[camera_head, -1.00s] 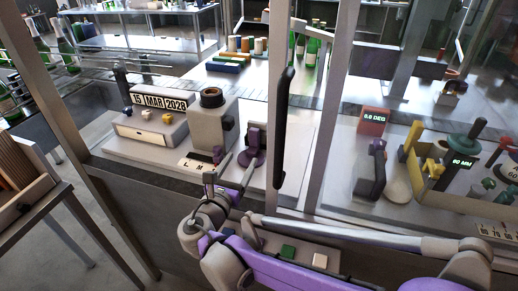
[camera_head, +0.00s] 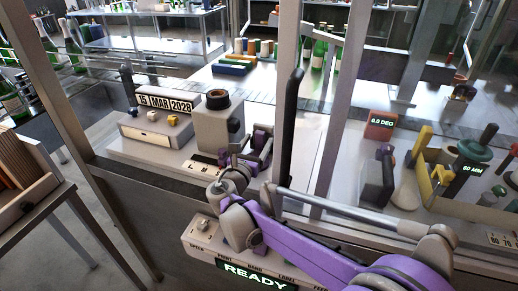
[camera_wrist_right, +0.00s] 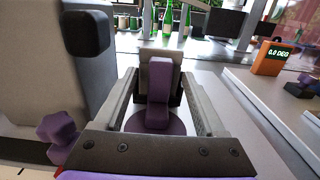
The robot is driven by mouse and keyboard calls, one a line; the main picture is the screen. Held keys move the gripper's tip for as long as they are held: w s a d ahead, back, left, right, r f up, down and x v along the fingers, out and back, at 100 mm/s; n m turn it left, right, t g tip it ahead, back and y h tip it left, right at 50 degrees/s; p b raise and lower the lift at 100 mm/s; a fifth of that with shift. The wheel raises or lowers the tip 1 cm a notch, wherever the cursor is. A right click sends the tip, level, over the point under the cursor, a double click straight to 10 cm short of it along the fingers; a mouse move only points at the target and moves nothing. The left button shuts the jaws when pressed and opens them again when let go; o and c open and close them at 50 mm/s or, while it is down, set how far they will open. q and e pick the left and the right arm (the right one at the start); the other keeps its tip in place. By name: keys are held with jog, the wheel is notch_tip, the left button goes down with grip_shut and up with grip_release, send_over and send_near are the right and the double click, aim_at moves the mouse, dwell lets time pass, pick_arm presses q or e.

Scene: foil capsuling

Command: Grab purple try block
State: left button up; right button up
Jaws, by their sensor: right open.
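The purple block (camera_wrist_right: 159,82) stands upright on a round purple base in the right wrist view, with a dark piece behind it. It also shows in the head view (camera_head: 263,138), partly covered by my gripper. My right gripper (camera_head: 248,160) is open, with one finger on each side of the purple block. In the right wrist view my right gripper (camera_wrist_right: 158,76) shows gaps between both fingers and the block. My left gripper is not in view.
A grey machine body (camera_head: 217,120) with a black ring on top stands close left of my gripper. A date-display box (camera_head: 158,125) is farther left. A window post (camera_head: 280,110) with a black handle rises just right. A READY panel (camera_head: 245,275) lies below my arm.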

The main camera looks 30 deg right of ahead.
jog(key=shift+w+d, duration=0.15)
jog(key=shift+c, duration=0.4)
grip_shut()
